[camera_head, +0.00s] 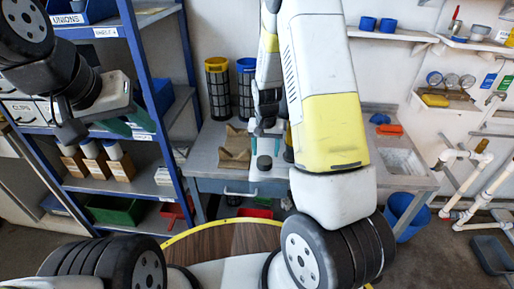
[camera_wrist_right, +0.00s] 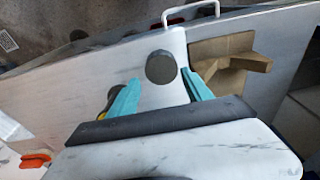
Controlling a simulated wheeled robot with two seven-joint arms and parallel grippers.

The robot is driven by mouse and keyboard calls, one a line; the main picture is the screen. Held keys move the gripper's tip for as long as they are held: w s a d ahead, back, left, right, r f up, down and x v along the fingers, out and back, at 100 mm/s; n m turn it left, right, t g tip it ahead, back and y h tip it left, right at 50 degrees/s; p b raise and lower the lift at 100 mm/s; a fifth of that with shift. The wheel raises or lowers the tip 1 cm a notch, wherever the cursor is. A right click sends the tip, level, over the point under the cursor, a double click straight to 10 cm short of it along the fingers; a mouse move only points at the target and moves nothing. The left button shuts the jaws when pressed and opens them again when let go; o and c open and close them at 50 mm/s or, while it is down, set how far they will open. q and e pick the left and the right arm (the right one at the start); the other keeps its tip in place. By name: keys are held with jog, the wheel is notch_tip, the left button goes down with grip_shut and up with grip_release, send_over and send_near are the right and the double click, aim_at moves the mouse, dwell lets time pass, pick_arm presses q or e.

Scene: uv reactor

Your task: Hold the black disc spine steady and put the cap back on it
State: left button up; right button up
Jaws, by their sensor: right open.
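A dark grey round piece (camera_head: 264,162) sits on the bench near its front edge; I cannot tell whether it is the cap or the spine's top. In the right wrist view it shows as a dark disc (camera_wrist_right: 161,67). My right gripper (camera_head: 266,150) is open above it, its teal fingers (camera_wrist_right: 161,80) on either side, apparently not touching. A dark piece with some yellow (camera_wrist_right: 112,97) is partly hidden behind one finger. Two black ribbed cylinders stand at the bench's back, one yellow-topped (camera_head: 217,90), one blue-topped (camera_head: 246,90). My left gripper (camera_head: 93,130) is by the shelf, away from the bench; its fingers are unclear.
A brown cradle (camera_head: 235,147) lies on the bench (camera_head: 205,150), left of my right gripper; it also shows in the right wrist view (camera_wrist_right: 232,58). A blue-framed shelf (camera_head: 148,80) stands close to my left arm. A sink (camera_head: 400,162) and orange item (camera_head: 390,130) are at right.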

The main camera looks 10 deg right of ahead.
aim_at(264, 160)
jog(key=shift+w+a+f, duration=0.1)
jog(key=shift+w+f, duration=0.1)
jog(key=shift+f, duration=1.1)
jog(key=shift+w+f, duration=0.15)
jog(key=shift+f, duration=1.15)
jog(key=c, duration=1)
jog(key=shift+o, duration=0.2)
jog(key=shift+r, duration=0.1)
